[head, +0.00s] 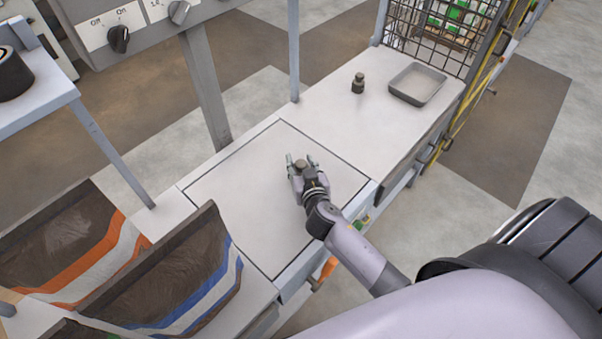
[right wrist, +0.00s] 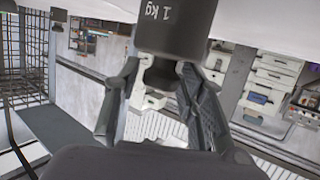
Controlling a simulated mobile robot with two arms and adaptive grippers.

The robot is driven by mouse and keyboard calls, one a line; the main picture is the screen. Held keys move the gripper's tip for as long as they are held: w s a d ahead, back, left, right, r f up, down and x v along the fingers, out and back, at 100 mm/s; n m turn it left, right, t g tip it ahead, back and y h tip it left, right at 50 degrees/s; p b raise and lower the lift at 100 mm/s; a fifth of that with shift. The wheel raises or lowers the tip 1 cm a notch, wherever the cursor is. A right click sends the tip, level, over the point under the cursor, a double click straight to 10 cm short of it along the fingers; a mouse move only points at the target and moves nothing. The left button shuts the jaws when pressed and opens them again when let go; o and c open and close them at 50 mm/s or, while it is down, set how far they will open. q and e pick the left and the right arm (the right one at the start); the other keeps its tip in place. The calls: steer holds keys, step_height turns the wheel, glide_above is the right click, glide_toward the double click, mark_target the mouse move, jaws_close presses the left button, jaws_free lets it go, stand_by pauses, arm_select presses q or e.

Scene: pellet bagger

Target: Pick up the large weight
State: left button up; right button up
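The large weight (head: 301,164) is dark grey, and in the head view only its top shows between the fingers of my right gripper (head: 301,170), above the square pale plate. In the right wrist view the weight (right wrist: 176,28) shows a "1 kg" mark and a narrower neck. The fingertips of my right gripper (right wrist: 163,72) sit close on both sides of that neck and appear shut on it. Whether its base touches the plate is hidden. A second dark weight (head: 358,84) stands upright farther back. My left gripper is not in view.
A grey metal tray (head: 417,84) lies beside the second weight, near a black wire mesh (head: 432,35). Brown bags with orange and blue stripes stand at the lower left. A grey post (head: 295,50) rises behind the square plate (head: 240,195), otherwise bare.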

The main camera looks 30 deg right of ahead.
jaws_close()
stand_by(0.6)
steer(key=shift+r, duration=0.15)
